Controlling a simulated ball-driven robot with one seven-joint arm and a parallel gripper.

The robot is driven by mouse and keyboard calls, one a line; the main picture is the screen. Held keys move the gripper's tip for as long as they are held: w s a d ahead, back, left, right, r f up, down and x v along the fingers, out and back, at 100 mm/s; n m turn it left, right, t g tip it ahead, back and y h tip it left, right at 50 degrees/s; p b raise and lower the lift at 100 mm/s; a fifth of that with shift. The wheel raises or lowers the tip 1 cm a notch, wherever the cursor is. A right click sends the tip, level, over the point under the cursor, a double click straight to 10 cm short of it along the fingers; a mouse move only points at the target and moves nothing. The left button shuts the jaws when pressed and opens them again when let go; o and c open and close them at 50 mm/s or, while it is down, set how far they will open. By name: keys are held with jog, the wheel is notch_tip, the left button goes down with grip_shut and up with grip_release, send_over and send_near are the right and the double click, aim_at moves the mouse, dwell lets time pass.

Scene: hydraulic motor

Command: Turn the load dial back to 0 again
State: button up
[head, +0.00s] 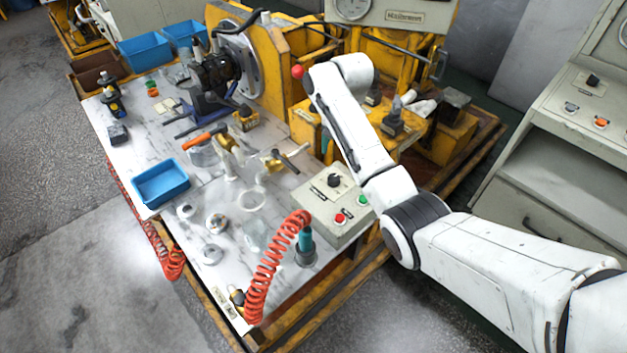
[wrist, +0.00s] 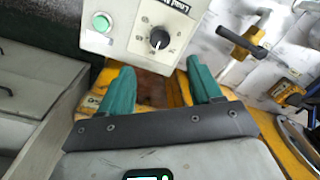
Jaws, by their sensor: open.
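The load dial is a round black knob (wrist: 159,39) on a pale grey control box (wrist: 125,25). Its white mark and the small scale around it are too small to read. In the head view the dial (head: 334,181) sits on the sloped top of the box, with a red and a green button near it. In the wrist view my gripper (wrist: 161,72) is open, its two teal fingers apart with nothing between them. The dial lies beyond the fingertips, apart from them. In the head view my gripper is mostly hidden by my arm.
A blue tray (head: 161,184), an orange coiled hose (head: 272,265) and several loose parts lie on the marble-look bench left of the box. Yellow machinery (head: 272,62) stands behind. A grey console (head: 575,110) with another black knob stands at the right.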

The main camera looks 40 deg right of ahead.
aim_at(334, 177)
jog(key=f, duration=1)
jog(key=shift+w+a+f, duration=0.2)
jog(key=shift+w+f, duration=0.05)
jog(key=shift+f, duration=0.05)
jog(key=c, duration=1)
